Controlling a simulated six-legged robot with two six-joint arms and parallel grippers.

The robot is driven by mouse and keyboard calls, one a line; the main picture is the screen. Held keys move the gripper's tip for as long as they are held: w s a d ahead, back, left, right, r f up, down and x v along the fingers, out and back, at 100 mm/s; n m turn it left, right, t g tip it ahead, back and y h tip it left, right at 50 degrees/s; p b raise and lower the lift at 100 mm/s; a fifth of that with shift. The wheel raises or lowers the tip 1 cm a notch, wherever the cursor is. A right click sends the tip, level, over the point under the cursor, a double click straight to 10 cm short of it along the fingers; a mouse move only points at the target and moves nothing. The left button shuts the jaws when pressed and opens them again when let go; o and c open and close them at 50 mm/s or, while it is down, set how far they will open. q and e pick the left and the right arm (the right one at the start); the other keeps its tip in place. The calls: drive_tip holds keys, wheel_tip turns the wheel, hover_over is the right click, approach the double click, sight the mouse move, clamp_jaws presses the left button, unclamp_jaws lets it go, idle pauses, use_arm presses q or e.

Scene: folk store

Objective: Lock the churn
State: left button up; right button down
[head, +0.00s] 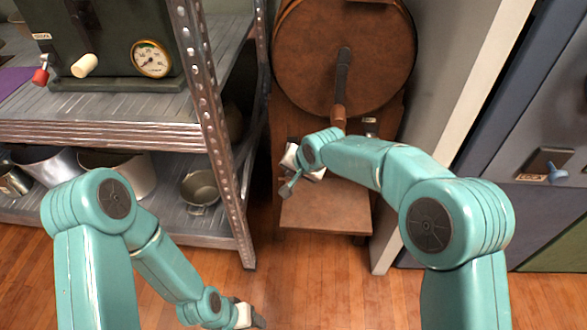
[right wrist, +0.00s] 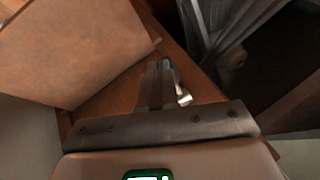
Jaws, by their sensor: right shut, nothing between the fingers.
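The churn is a round brown drum (head: 340,55) on a brown wooden stand (head: 325,210), in the middle of the head view. A crank with a dark arm and brown handle (head: 339,115) hangs down its front. My right gripper (head: 288,188) is shut and empty at the stand's left front, below the drum. In the right wrist view its fingers (right wrist: 160,75) are together, with a small shiny metal piece (right wrist: 182,92) right beside them; I cannot tell whether they touch. My left gripper (head: 252,318) is low, partly cut off by the frame edge.
A metal shelf rack (head: 120,135) stands left, with pots below and a dark gauge box (head: 110,40) above. Its post (head: 212,100) is close to the churn. A pale panel (head: 440,110) and grey cabinet (head: 540,125) stand right. Wooden floor (head: 310,275) is clear in front.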

idle(0.4)
drive_tip(key=p+v, duration=0.4)
drive_tip(key=v, duration=1.2)
drive_tip(key=shift+p, duration=0.4)
drive_tip(key=shift+d, duration=0.2)
